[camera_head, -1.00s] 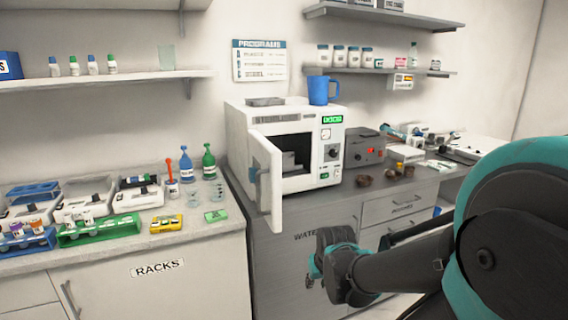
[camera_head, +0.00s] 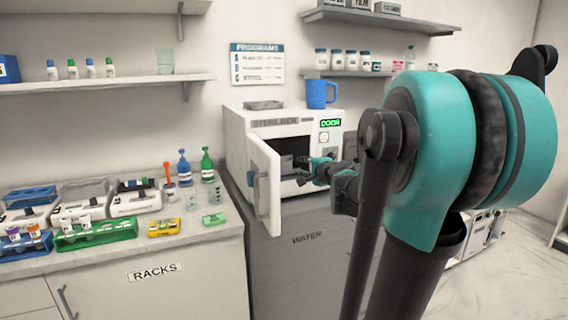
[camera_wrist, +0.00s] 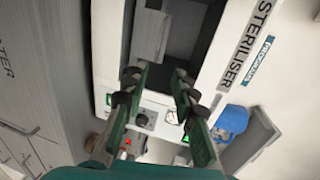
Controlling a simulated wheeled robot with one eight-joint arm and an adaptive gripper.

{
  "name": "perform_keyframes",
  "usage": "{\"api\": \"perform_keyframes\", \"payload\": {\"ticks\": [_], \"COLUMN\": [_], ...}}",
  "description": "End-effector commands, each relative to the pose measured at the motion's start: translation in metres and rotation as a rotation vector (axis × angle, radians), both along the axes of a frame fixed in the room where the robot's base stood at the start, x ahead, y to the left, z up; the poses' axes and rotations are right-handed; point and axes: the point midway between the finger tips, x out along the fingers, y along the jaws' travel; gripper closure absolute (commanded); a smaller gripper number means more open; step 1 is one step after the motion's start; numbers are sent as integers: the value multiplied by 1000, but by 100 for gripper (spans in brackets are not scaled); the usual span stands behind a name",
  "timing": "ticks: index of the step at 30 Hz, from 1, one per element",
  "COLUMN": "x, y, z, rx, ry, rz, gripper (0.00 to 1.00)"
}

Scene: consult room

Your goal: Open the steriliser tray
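The white steriliser (camera_head: 236,128) stands on the counter, its display lit green. Its door (camera_head: 265,185) is swung wide open to the left. The grey tray (camera_head: 286,163) sits inside the dark chamber, partly hidden by my gripper in the head view. The tray front (camera_wrist: 150,36) also shows in the wrist view, just beyond the fingertips. My gripper (camera_head: 301,170) is at the chamber mouth, to the right of the tray. In the wrist view my gripper (camera_wrist: 160,76) has its two fingers apart with nothing between them. I cannot tell whether a finger touches the tray.
A blue mug (camera_head: 318,94) and a grey dish (camera_head: 263,105) stand on top of the steriliser. Bottles and a green rack (camera_head: 100,233) fill the left counter. The open door bounds the space left of my gripper.

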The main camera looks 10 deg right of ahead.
Motion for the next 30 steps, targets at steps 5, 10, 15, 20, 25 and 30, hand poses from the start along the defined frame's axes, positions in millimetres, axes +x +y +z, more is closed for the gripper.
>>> {"api": "perform_keyframes", "payload": {"ticks": [5,10,15,20,25,30], "x": [18,42,68,92,119,142], "y": [5,12,19,26,33,39], "z": [-4,-10,-15,-21,-27,-32], "rx": [-1,-4,-5,-4,-4,-5], "ry": [0,0,1,1,1,1], "rz": [2,3,4,4,4,4], "gripper": [73,73,73,73,73,73]}}
